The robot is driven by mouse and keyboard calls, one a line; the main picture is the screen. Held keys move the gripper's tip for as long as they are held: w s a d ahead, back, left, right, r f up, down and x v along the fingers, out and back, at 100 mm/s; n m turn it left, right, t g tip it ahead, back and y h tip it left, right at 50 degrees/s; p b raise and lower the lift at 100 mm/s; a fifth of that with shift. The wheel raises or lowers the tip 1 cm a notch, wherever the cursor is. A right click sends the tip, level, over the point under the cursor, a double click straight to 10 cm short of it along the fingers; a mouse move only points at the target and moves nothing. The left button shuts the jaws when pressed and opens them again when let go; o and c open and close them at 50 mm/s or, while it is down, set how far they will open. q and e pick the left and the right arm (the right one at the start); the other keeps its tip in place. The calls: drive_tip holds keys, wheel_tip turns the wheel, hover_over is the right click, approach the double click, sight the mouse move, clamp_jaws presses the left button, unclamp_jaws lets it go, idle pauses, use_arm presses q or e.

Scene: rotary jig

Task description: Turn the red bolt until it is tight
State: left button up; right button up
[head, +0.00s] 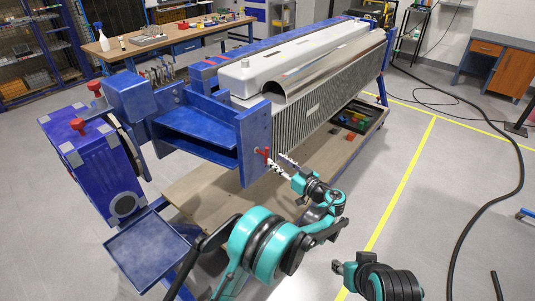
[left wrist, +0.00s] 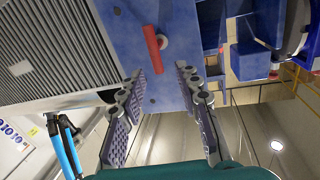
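The red bolt (head: 265,153), a T-shaped red handle, sits on the blue end plate (head: 256,128) of the jig. In the left wrist view the red bolt (left wrist: 152,50) shows as a slanted red bar beside a round pale hub. My left gripper (head: 279,164) is just right of the bolt in the head view. In the left wrist view my left gripper (left wrist: 163,80) has its fingers spread, with nothing between them, and the bar lies beyond the tips. My right gripper (head: 338,267) is low in the head view, far from the bolt; its fingers are too small to judge.
A blue box (head: 95,160) with more red handles (head: 77,125) stands at left. A ribbed part with a curved metal cover (head: 325,65) lies along the jig. A wooden board (head: 205,188) lies below. A black cable (head: 490,190) crosses the floor at right.

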sight(267, 153)
use_arm(q)
drive_tip(key=b+x, duration=0.1)
drive_tip(key=x, duration=0.2)
drive_tip(key=b+x, duration=0.1)
drive_tip(key=x, duration=0.3)
drive_tip(key=shift+w+d+f, duration=0.1)
drive_tip(key=shift+w, duration=0.25)
clamp_jaws()
